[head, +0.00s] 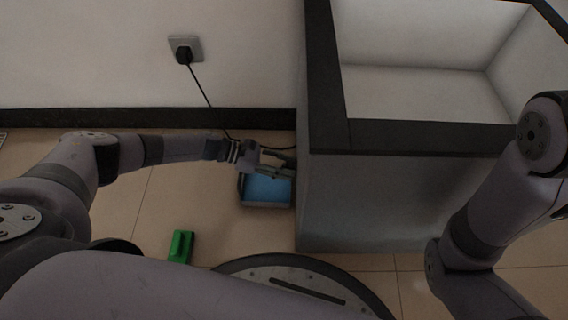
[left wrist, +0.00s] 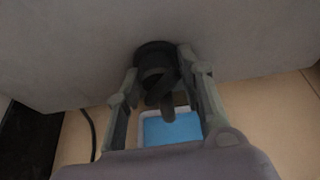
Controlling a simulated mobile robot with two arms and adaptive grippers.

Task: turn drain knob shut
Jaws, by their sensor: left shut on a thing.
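The drain knob (left wrist: 158,82) is dark and round with a narrow grip. It sticks out from the grey side of the tank in the left wrist view. My left gripper (left wrist: 162,88) has a finger on each side of the knob and is shut on it. In the head view my left gripper (head: 285,169) is low against the tank's left side, and the knob is hidden there. A tray with blue inside (head: 266,189) is on the floor beneath the gripper; it also shows in the left wrist view (left wrist: 172,130). My right gripper is out of view.
The tank (head: 345,205) has a dark rim and a white, empty basin. A green object (head: 181,246) lies on the tiled floor left of the tray. A black cord (head: 205,92) runs from a wall socket (head: 186,46) down behind my left arm.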

